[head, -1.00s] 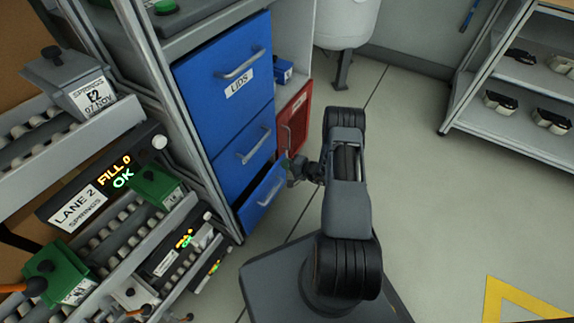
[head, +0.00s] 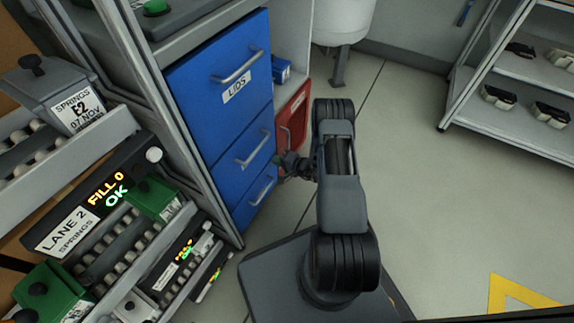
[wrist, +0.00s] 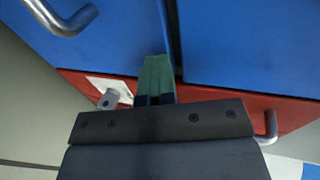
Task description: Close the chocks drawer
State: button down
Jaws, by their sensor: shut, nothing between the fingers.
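The blue drawer unit stands left of my arm in the head view, with the top drawer (head: 215,75) labelled LIDS. The bottom blue drawer (head: 250,208) sits about flush with the fronts above it; I read no chocks label on it. My gripper (head: 281,170) is at the right edge of the blue fronts, near the bottom drawer. In the wrist view my gripper (wrist: 156,62) shows green fingers together and empty, close to the blue fronts beside a dark seam. I cannot tell whether they touch. A metal handle (wrist: 65,18) shows at upper left there.
A red door or bin front (head: 292,122) is just right of the drawers, close to my gripper. Lane racks with green boxes (head: 150,200) stand at the left. The floor at right is open up to a grey shelf (head: 515,125).

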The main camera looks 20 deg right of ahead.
jog(key=f+p+v, duration=0.1)
jog(key=p+v, duration=0.2)
jog(key=v, duration=1.1)
jog(key=s+a+r+n+g+p, duration=0.1)
jog(key=a+r+n+g+p, duration=0.4)
jog(key=r, duration=0.8)
jog(key=a+r+g+y+p, duration=0.1)
jog(key=a+r+g+p, duration=0.15)
jog(key=r+p, duration=0.75)
jog(key=s+a+r+n+g+p, duration=0.1)
jog(key=a+r+n+g+p, duration=0.3)
jog(key=r, duration=1.2)
jog(key=s+a+r+t+h+p, duration=0.1)
jog(key=s+r+h+p, duration=0.2)
jog(key=r, duration=0.7)
jog(key=s+a+r+n+t+h+p, duration=0.1)
jog(key=s+r+h+p, duration=0.2)
jog(key=r+p, duration=0.4)
jog(key=s+a+r+n+t+h+p, duration=0.1)
jog(key=s+r+h+p, duration=0.2)
jog(key=r, duration=1)
jog(key=s+p, duration=0.2)
jog(key=shift+s+r, duration=0.3)
jog(key=shift+s, duration=0.05)
jog(key=shift+a, duration=0.15)
